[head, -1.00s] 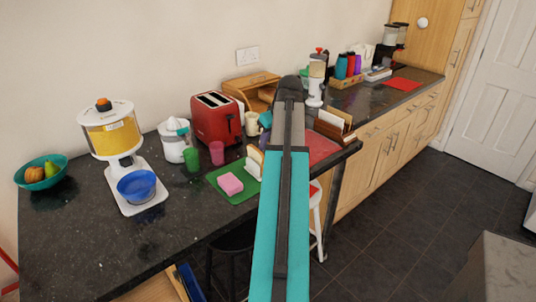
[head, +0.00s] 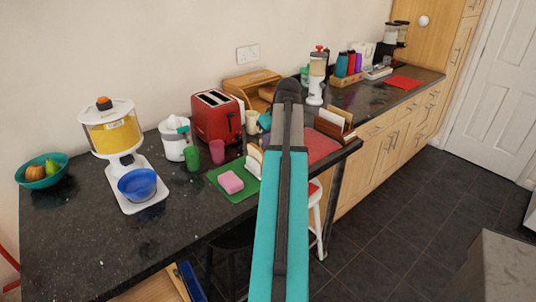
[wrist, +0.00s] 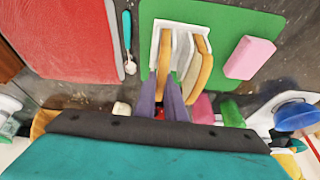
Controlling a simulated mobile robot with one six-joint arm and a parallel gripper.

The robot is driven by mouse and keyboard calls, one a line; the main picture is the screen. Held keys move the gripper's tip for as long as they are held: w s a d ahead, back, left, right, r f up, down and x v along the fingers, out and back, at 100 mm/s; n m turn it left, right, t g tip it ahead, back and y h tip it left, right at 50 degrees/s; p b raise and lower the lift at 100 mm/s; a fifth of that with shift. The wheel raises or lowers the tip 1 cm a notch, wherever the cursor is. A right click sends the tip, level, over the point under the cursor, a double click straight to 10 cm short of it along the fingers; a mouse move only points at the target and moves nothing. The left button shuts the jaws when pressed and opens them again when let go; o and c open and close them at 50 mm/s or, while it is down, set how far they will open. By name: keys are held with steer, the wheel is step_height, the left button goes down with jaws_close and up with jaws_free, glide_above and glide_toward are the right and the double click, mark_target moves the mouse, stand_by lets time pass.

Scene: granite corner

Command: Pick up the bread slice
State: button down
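A white toast rack (wrist: 182,39) stands on a green mat (wrist: 228,24) in the wrist view. It holds two upright tan bread slices: the left bread slice (wrist: 165,58) and the right bread slice (wrist: 199,68). My gripper (wrist: 162,84) shows two purple-grey fingers, slightly apart, at the lower end of the left slice. I cannot tell from this angle how far the slice lies between them. In the head view, the rack and a bread slice (head: 256,153) show partly at the left edge of my teal arm, which hides my fingers.
A pink sponge (head: 230,182) lies on the green mat. Green (head: 192,158) and pink (head: 217,152) cups and a red toaster (head: 217,115) stand behind. A red mat (wrist: 70,40) and a teal-handled spoon (wrist: 128,42) lie left of the rack in the wrist view.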

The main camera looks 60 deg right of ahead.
steer(key=shift+r, duration=0.1)
stand_by(0.3)
step_height(320, 180, up, 8)
steer(key=shift+d+r+b, duration=0.1)
steer(key=shift+b, duration=0.65)
steer(key=shift+r, duration=0.8)
